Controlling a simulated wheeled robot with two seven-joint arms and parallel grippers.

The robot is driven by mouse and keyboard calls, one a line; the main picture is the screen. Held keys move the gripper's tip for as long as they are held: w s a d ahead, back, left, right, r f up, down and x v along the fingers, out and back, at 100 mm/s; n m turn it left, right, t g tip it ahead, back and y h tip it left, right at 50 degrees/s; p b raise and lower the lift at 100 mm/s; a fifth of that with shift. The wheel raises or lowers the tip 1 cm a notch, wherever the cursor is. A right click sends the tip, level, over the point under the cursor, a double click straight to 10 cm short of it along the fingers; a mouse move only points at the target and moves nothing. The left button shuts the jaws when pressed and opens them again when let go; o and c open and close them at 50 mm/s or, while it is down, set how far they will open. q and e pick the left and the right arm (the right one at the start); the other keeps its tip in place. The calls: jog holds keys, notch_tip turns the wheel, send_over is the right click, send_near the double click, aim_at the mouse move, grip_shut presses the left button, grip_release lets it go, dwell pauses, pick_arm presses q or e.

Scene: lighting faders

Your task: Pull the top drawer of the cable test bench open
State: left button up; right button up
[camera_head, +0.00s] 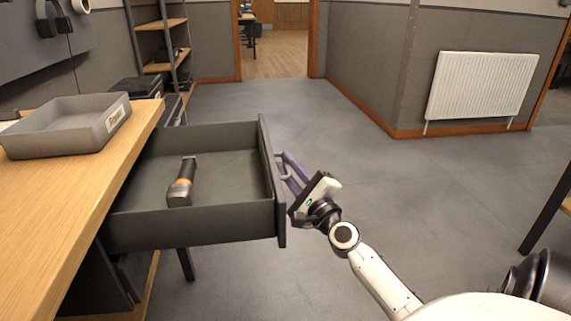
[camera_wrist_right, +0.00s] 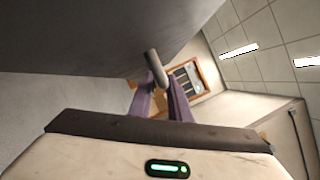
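The top drawer (camera_head: 195,228) of the wooden-topped bench (camera_head: 60,215) is dark grey and stands well out from the bench, with its inside in view. A grey bar handle is on its front panel (camera_head: 272,185). My right gripper (camera_head: 286,168) is at this front, its purple fingers on either side of the handle. In the right wrist view the handle (camera_wrist_right: 156,68) lies between the fingertips (camera_wrist_right: 160,88), which look closed on it. The drawer's dark front (camera_wrist_right: 110,40) fills the upper left there. My left gripper is not in view.
A grey and black cylindrical tool with an orange band (camera_head: 180,183) lies in the drawer. A grey tray (camera_head: 68,142) sits on the bench top. Open floor (camera_head: 390,185) lies to the right, with a white radiator (camera_head: 482,85) on the far wall.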

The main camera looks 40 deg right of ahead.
pick_arm(q)
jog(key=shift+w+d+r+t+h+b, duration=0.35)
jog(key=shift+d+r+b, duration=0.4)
jog(key=shift+b, duration=0.35)
pick_arm(e)
jog(key=v, duration=0.9)
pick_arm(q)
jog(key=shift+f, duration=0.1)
